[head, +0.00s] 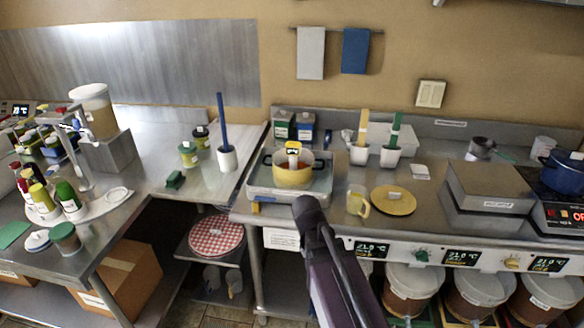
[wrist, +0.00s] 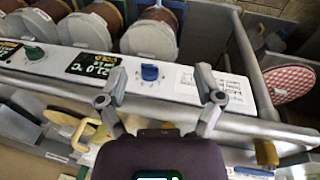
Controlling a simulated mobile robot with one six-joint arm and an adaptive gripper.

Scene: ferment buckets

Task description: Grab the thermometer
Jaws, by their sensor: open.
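What looks like the thermometer (head: 293,150), a white and yellow piece with a dark display at its top, stands upright in a yellow pot (head: 293,179) at the counter's middle. Its lower part is hidden in the pot. My gripper (wrist: 162,92) is open and empty in the wrist view, its fingers spread before the counter's front panel. In the head view my dark arm reaches up to just below and in front of the pot; the fingers cannot be made out there. I cannot identify the thermometer in the wrist view.
A yellow cup (head: 358,200) and a round yellow board (head: 393,200) are right of the pot. White holders with a yellow-handled tool (head: 363,125) and a green-handled tool (head: 396,130) stand behind. The control panel (wrist: 185,84) with a blue knob lies beyond my fingers.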

